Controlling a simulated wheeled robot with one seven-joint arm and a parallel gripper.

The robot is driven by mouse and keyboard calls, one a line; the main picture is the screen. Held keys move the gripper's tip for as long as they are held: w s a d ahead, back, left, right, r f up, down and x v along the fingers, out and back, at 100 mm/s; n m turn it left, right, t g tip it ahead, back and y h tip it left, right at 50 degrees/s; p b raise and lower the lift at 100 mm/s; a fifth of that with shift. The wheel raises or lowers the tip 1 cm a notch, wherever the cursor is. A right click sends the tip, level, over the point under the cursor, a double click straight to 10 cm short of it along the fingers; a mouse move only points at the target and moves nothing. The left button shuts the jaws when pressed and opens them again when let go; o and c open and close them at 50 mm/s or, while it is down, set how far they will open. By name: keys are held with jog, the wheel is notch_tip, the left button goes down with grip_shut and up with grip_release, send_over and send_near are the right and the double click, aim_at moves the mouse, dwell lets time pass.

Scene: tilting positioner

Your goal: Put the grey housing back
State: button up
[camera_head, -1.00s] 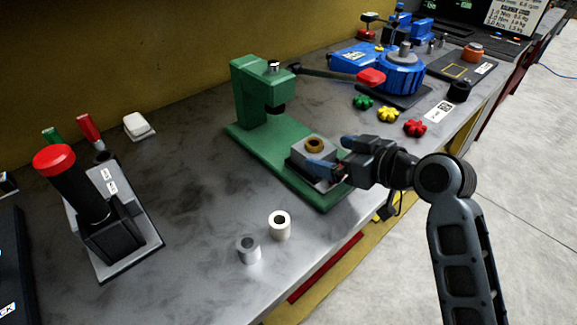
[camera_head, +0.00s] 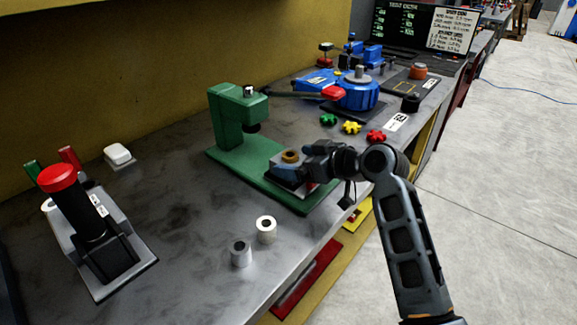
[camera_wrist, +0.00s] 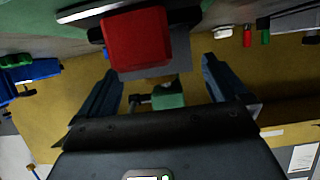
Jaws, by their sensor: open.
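A grey block-like part, which I take to be the grey housing (camera_head: 281,162), sits on the base of a green press (camera_head: 228,125) in the head view. A brass-coloured ring (camera_head: 290,156) is on its top. My gripper (camera_head: 298,164) is at the right of this part, with a dark blue finger along its near side. In the wrist view my gripper (camera_wrist: 165,92) has its two fingers wide apart. A red block (camera_wrist: 136,40) fills the upper part of that view, with a grey surface behind it. Whether the fingers touch the housing is hidden.
A grey cylinder (camera_head: 241,252) and a white cylinder (camera_head: 266,229) stand on the bench in front of the press. A red-capped black device (camera_head: 82,215) is at left. A blue round fixture (camera_head: 357,92) and several coloured knobs lie behind.

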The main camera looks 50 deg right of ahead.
jog(key=shift+x, duration=1.55)
jog(key=shift+d, duration=0.1)
jog(key=c, duration=1.7)
jog(key=shift+r, duration=0.2)
grip_shut()
jog(key=shift+r, duration=0.1)
